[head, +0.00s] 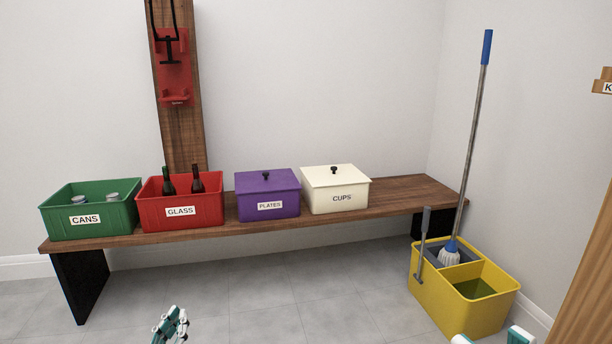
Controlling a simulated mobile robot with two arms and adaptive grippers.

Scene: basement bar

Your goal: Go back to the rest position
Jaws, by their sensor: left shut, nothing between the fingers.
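My left gripper (172,324) shows at the bottom edge, left of centre, low in front of the bench. Its fingers are shut with nothing between them. White and teal parts of my right arm or gripper (518,336) just enter at the bottom right, in front of the yellow mop bucket (480,311). They are mostly cut off, so their finger state is unclear. Both stand apart from the bins on the bench.
A wooden bench (408,194) holds a green CANS bin (110,222) with cans, a red GLASS bin (200,219) with two bottles, a lidded purple PLATES box (268,199) and a lidded cream CUPS box (338,191). A mop (474,130) stands in the bucket. The middle floor is clear.

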